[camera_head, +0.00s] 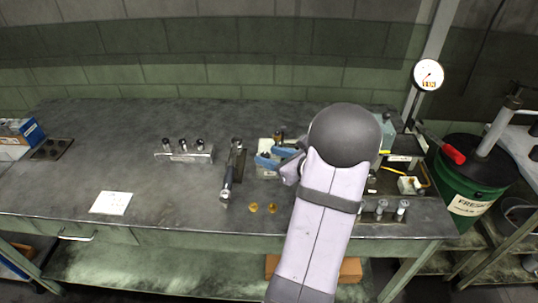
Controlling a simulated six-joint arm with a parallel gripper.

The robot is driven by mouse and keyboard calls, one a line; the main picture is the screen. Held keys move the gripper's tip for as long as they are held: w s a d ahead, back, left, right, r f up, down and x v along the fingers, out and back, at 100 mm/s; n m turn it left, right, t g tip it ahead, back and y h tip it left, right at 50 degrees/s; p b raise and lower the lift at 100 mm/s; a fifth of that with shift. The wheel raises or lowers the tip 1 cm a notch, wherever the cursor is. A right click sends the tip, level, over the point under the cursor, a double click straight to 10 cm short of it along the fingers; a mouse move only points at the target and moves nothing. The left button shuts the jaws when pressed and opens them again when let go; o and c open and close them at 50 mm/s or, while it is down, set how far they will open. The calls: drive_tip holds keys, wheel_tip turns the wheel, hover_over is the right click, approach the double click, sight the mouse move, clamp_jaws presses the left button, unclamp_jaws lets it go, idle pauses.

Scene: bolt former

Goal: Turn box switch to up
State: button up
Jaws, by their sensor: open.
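My gripper (270,156) is left of my arm's large grey joint, over the middle of the bench. Another small pale box (410,186) with a dark part on top sits on the right side of the bench, apart from my gripper. I cannot tell which of these is the box switch, and no switch position is readable.
A metal block with several upright pins (185,155) and a dark lever tool (232,172) stand left of my gripper. Two brass pieces (262,208) lie in front. A dial gauge (428,75) and a red-handled lever (452,154) are at right. The bench's left half is mostly clear.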

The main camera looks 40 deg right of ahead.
drive_tip(key=shift+w+f, duration=0.2)
drive_tip(key=shift+w, duration=0.25)
drive_tip(key=c, duration=1.1)
drive_tip(key=shift+o, duration=0.2)
